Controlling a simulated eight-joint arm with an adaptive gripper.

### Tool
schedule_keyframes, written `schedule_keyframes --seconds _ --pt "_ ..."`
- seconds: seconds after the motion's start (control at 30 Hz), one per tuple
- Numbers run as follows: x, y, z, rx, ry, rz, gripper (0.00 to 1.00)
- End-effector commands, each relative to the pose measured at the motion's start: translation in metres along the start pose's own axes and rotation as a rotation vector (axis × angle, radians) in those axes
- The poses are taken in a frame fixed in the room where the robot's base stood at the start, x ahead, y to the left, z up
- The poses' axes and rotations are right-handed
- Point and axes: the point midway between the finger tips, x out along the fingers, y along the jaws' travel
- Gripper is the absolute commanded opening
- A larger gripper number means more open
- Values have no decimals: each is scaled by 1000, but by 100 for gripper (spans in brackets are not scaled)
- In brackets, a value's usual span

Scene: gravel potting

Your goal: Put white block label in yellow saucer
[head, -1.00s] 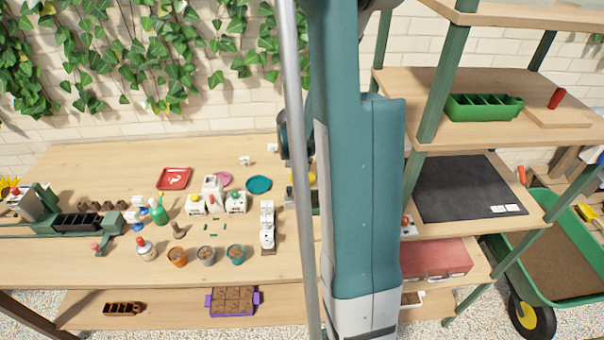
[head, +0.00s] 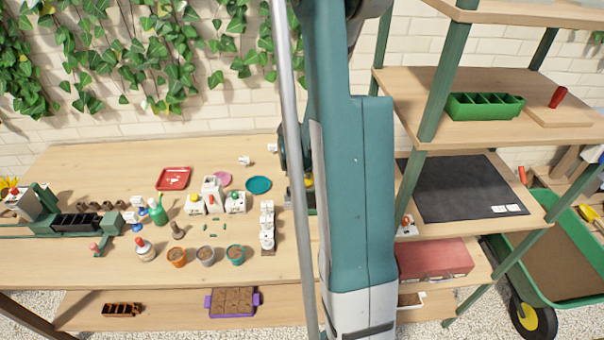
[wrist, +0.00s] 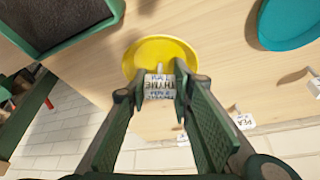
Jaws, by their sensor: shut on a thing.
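In the wrist view my gripper (wrist: 158,84) is shut on a white block label (wrist: 159,88) printed with THYME, held between the two green fingers. The yellow saucer (wrist: 143,51) lies on the table just beyond the fingertips, and the label overlaps its near rim in the picture. I cannot tell whether the label touches the saucer. In the head view my arm hides most of this spot; only a bit of the yellow saucer (head: 308,183) shows beside it.
A teal saucer (wrist: 290,22) lies right of the yellow one in the wrist view. A dark tray (wrist: 60,22) is at upper left. A white PEA label (wrist: 244,121) lies near the table edge. Pots and bottles stand left on the table in the head view.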

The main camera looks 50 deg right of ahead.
Motion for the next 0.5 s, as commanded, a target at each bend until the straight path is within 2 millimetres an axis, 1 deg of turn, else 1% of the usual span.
schedule_keyframes --seconds 0.33,0.37,0.4,0.5 --pt "4 0 2 0 0 0 16" --pt "3 0 2 0 0 0 26" --pt "3 0 1 0 0 0 29" --pt "3 0 1 0 0 0 29"
